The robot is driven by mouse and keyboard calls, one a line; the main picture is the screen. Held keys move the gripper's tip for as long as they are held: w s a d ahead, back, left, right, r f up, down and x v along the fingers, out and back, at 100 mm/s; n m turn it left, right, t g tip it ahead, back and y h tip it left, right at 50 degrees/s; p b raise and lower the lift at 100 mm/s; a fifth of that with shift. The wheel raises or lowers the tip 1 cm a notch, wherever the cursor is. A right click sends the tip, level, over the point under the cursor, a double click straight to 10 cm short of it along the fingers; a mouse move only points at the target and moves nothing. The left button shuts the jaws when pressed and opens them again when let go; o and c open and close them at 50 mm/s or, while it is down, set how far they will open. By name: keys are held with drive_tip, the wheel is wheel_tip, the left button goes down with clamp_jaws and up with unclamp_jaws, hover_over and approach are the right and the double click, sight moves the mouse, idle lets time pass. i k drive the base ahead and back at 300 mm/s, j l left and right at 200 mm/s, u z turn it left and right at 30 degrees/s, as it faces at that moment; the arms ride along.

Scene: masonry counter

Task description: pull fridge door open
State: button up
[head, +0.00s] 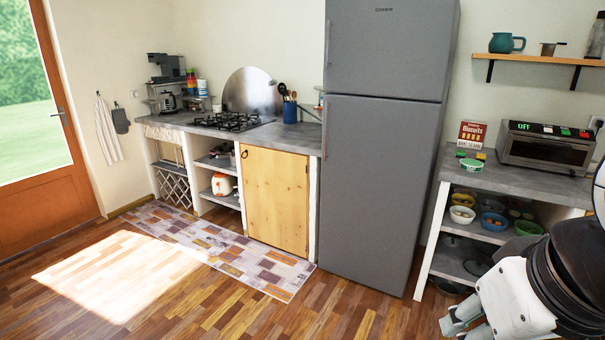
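The grey fridge (370,185) stands in the middle of the head view, with a smaller upper door (390,50) and a taller lower door (375,190). Both doors look shut. A slim vertical handle (326,130) runs along the left edge of the lower door, and another (328,42) is on the upper door. My gripper (462,325) is at the bottom right, low over the floor, to the right of the fridge and well apart from it. Its fingers are small and cut by the frame edge, so I cannot tell whether they are apart.
A counter (195,122) with a gas hob (228,121) and wooden cabinet (275,200) stands left of the fridge. A shelved counter (470,172) with a toaster oven (545,148) stands to its right. A patterned rug (215,245) lies before the left counter. The wooden floor (300,318) is clear.

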sight(377, 153)
drive_tip(key=i+z, duration=0.1)
drive_tip(key=i, duration=0.65)
drive_tip(key=i+z, duration=0.1)
drive_tip(key=i, duration=0.6)
drive_tip(key=i+j, duration=0.15)
drive_tip(key=i, duration=0.6)
drive_tip(key=i+j+z, duration=0.15)
drive_tip(key=i, duration=0.6)
